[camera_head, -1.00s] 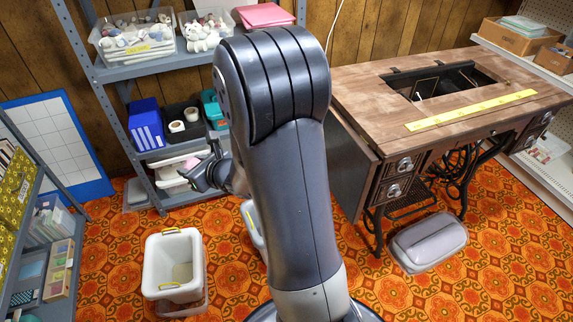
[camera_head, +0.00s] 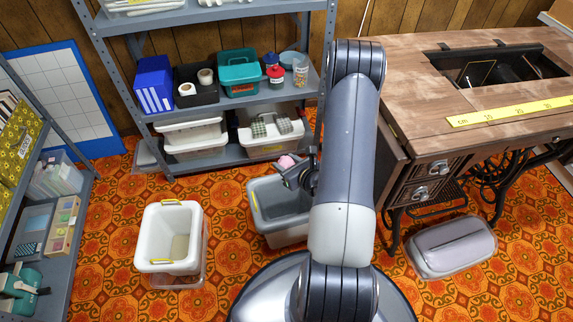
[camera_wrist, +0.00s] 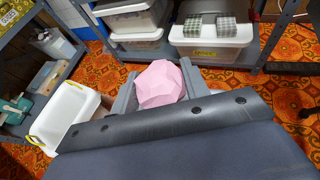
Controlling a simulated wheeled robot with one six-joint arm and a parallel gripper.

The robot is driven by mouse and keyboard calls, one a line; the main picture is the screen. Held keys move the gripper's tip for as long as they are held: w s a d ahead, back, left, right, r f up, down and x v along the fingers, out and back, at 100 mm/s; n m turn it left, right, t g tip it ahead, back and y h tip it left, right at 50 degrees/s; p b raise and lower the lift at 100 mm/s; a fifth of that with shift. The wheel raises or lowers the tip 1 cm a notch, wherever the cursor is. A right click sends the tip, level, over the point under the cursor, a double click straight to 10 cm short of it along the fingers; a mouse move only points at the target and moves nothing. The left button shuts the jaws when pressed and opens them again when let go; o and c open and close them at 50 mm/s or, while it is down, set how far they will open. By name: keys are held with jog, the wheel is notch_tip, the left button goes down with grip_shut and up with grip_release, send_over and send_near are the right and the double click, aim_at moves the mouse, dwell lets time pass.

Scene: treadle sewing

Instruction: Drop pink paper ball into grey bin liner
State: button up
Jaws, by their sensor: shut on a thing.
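The pink paper ball (camera_wrist: 160,84) is faceted and held between the two fingers of my gripper (camera_wrist: 156,92) in the wrist view. In the head view my gripper (camera_head: 294,172) is shut on the pink ball (camera_head: 287,161), above the back part of the grey bin (camera_head: 262,237). The bin is a grey, open-topped tub on the floor. My arm hides its right side, and I cannot make out a separate liner in it. In the wrist view the bin is largely hidden below my gripper.
A white bin with yellow handles (camera_head: 150,238) stands on the floor to the left. Behind is a grey shelf unit (camera_head: 222,97) with boxes. A sewing table (camera_head: 425,115) stands at right, with a grey case (camera_head: 450,245) on the floor before it.

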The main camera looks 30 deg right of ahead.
notch_tip(320, 180, down, 6)
jog(key=b, duration=0.3)
jog(key=shift+b, duration=0.4)
jog(key=o, duration=1)
